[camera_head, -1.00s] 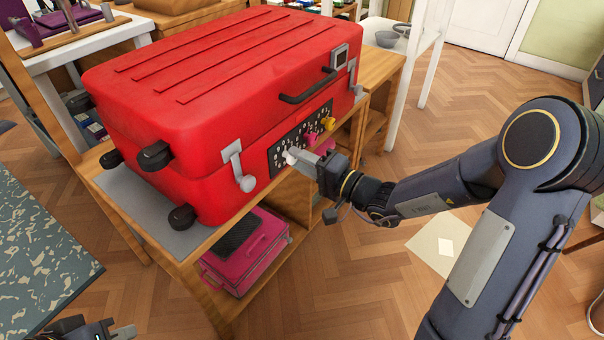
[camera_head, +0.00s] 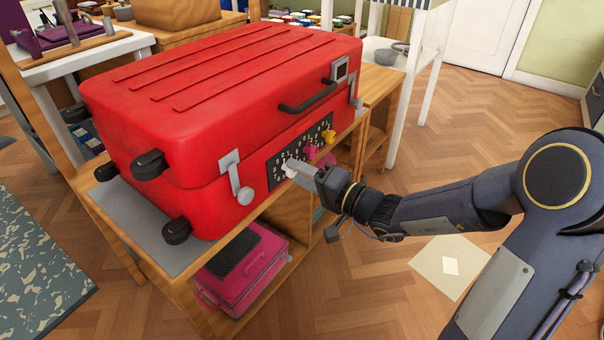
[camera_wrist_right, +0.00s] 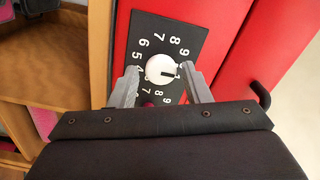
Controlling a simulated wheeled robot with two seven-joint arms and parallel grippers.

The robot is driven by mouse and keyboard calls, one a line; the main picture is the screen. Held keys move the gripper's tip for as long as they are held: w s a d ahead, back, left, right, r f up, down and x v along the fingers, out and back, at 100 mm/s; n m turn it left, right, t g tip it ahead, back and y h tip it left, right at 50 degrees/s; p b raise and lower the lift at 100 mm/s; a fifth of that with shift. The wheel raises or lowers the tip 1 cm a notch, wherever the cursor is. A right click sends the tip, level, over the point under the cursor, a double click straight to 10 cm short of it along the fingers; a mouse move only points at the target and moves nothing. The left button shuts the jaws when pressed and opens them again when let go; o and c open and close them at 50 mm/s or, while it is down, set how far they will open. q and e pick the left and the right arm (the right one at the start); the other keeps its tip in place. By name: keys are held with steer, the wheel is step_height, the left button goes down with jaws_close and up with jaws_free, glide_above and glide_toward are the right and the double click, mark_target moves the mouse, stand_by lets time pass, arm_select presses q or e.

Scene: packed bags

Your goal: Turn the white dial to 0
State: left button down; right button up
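The white dial (camera_head: 289,169) sits on the black number panel (camera_head: 277,174) on the front of the red suitcase (camera_head: 215,110). In the right wrist view, the white dial (camera_wrist_right: 160,69) has a dark pointer mark aimed to the picture's right, with white digits around it. My right gripper (camera_head: 297,168) is at the dial. In the right wrist view its fingers (camera_wrist_right: 160,73) stand on either side of the dial, with a visible gap to it, and hold nothing. The digit at the pointer is too unclear to read. My left gripper is out of view.
Pink (camera_head: 309,153) and yellow (camera_head: 327,137) dials sit farther along the same panel. A grey latch (camera_head: 235,178) and a black handle (camera_head: 308,97) stick out of the suitcase front. The wooden shelf (camera_head: 232,237) supports the suitcase, with a pink case (camera_head: 245,270) below.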

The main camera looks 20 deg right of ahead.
steer(key=shift+o, duration=0.5)
steer(key=p+v, duration=0.1)
steer(key=v, duration=0.6)
steer(key=shift+s+d+p, duration=0.25)
steer(key=shift+s+p, duration=0.1)
steer(key=shift+p, duration=0.05)
